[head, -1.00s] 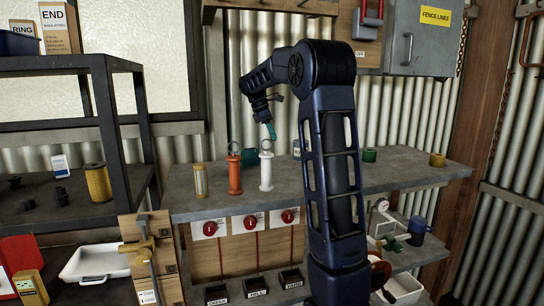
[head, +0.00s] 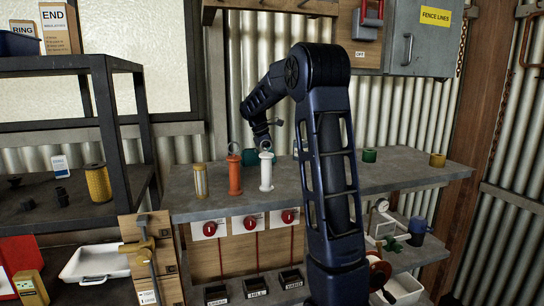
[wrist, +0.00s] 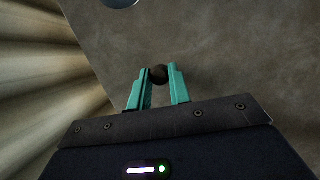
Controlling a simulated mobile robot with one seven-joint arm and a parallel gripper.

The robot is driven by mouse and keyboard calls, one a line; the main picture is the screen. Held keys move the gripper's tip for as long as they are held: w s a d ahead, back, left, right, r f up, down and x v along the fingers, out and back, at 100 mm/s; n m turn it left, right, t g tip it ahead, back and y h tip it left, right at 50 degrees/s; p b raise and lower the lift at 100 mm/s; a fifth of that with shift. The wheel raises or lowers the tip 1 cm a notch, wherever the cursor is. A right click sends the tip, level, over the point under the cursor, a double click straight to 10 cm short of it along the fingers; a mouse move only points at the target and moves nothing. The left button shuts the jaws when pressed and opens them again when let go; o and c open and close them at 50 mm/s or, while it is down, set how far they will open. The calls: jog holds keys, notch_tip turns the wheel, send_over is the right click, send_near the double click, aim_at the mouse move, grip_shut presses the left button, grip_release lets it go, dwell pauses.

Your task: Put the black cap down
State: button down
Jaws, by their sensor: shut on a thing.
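The black cap (wrist: 159,74) is a small dark round thing between the teal fingertips of my gripper (wrist: 160,80) in the wrist view. The gripper is shut on it, over the grey bench top (wrist: 230,60). The gap between cap and bench cannot be judged. In the head view my wrist reaches down behind the white insulator (head: 266,172) toward the back of the bench (head: 385,180). The fingers and the cap are mostly hidden there.
An orange insulator (head: 235,175) and a yellow-ended cylinder (head: 200,182) stand left of the white one. A green pot (head: 370,155) and a yellow pot (head: 437,160) stand on the right. Corrugated wall (wrist: 40,80) lies close left of the gripper. Bench around the fingers looks clear.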

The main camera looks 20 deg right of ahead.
jog(key=shift+f, duration=0.15)
jog(key=c, duration=1.3)
grip_release()
jog(key=v, duration=1.2)
jog(key=shift+r, duration=0.2)
